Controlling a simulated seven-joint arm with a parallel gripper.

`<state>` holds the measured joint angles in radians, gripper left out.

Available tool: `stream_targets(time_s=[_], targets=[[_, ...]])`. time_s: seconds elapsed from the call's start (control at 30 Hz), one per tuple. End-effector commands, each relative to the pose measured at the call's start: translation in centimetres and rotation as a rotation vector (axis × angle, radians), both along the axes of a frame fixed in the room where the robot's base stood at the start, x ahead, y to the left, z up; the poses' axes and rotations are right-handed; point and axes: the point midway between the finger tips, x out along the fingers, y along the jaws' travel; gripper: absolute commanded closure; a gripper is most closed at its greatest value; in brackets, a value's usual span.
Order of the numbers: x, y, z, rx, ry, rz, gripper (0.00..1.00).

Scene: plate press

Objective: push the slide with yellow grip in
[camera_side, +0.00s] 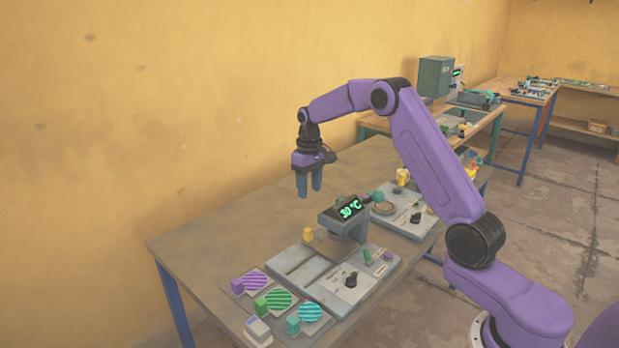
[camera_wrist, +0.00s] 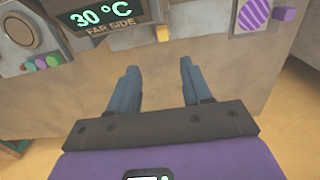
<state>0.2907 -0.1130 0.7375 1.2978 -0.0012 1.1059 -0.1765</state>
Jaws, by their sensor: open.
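The yellow grip (camera_side: 308,234) stands up at the wall-side end of the grey press base (camera_side: 295,265), left of the press head (camera_side: 340,220) with its green "30 °C" display. The slide's plate cannot be told apart from the base. In the wrist view the yellow grip (camera_wrist: 162,34) shows beyond my fingertips, just right of the display (camera_wrist: 100,17) marked "FAR SIDE". My gripper (camera_side: 309,192) is open and empty, fingers pointing down, above the table on the wall side of the press. In the wrist view my gripper (camera_wrist: 160,68) has its two blue fingers well apart.
Purple (camera_side: 253,283), green (camera_side: 277,300) and teal (camera_side: 310,312) striped discs with coloured blocks lie at the near left. A black knob (camera_side: 351,280) sits on the base. Another device (camera_side: 405,210) stands to the right. The table (camera_side: 215,238) is bare toward the wall.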

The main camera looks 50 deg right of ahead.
Motion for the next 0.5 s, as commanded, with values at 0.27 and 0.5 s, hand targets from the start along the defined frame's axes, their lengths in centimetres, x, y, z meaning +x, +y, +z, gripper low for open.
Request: stream_targets(time_s=[0.27, 0.5], targets=[[0.0, 0.0, 2.5, 0.0, -0.001, 0.0, 0.51], [0.0, 0.0, 2.7, 0.0, 0.0, 0.0, 0.51]])
